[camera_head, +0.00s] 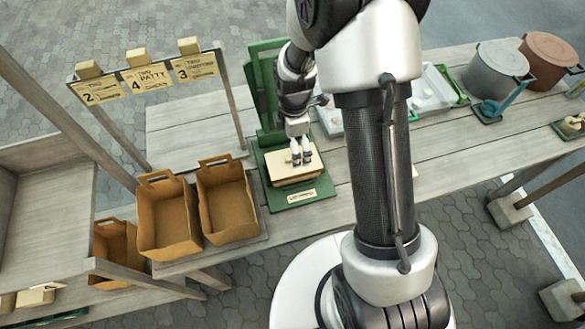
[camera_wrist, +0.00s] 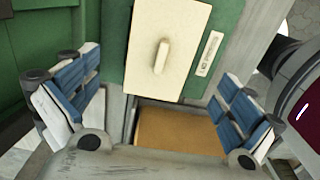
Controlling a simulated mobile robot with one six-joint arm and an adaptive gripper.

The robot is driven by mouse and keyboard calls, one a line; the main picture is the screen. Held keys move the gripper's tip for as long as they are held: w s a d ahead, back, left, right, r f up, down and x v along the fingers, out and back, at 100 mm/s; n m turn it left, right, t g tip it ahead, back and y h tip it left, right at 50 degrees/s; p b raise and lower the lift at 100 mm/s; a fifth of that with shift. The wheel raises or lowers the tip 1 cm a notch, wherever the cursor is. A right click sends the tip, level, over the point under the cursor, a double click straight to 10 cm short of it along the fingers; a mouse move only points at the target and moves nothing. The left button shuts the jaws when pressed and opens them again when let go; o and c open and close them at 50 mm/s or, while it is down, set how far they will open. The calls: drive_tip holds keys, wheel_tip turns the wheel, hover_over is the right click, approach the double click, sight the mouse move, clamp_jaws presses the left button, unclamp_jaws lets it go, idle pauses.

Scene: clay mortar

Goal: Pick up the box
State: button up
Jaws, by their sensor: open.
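A pale cream box (camera_head: 287,176) with a small bar-shaped handle on its top sits on a green stand (camera_head: 325,194) on the wooden table. My gripper (camera_head: 301,158) points down just above the box and partly hides its top in the head view. In the wrist view the box (camera_wrist: 185,22) is between and beyond my open fingers (camera_wrist: 160,78), with its handle (camera_wrist: 161,57) near the middle. The fingers stand wide apart with nothing between them. I cannot tell the exact gap between the fingertips and the box.
Brown open carriers (camera_head: 168,217) stand left of the green stand, and one (camera_wrist: 175,134) shows low in the wrist view. A green upright panel (camera_head: 265,85) rises behind the box. A numbered sign rack (camera_head: 150,75) stands at back left. Metal pots (camera_head: 495,70) are at far right.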

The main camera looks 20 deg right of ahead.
wheel_tip(320, 180, down, 9)
drive_tip(key=b, duration=0.3)
drive_tip(key=shift+s+a, duration=0.1)
drive_tip(key=shift+a, duration=0.05)
drive_tip(key=shift+r, duration=0.1)
drive_tip(key=c, duration=1.1)
